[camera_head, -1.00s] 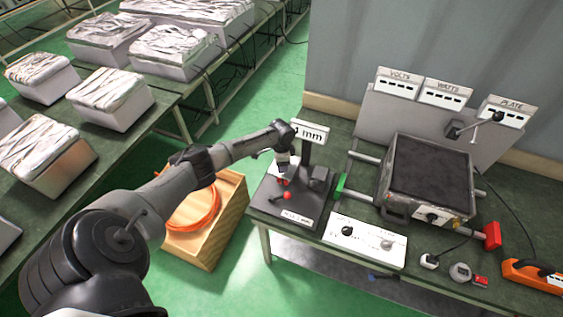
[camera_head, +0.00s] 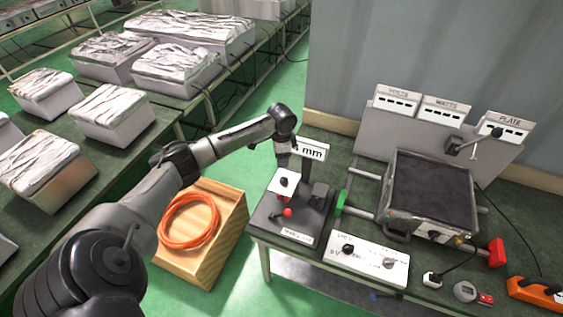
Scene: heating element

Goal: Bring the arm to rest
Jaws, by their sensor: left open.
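My left arm comes in from the lower left and reaches over the workbench. My left gripper (camera_head: 283,160) points down, open, above a small black test stand (camera_head: 296,222) with red knobs and a sign ending in "mm" (camera_head: 308,149). A white plate with a black knob (camera_head: 284,183) shows on the stand just below the gripper; the fingertips are small and partly hard to make out. My right gripper is not in view.
The dark heating plate (camera_head: 432,190) sits right of the stand, with a white control panel (camera_head: 366,258) in front. A wooden crate (camera_head: 228,225) with an orange cable coil (camera_head: 189,222) stands on the floor. Foil-covered boxes (camera_head: 112,112) line the left tables.

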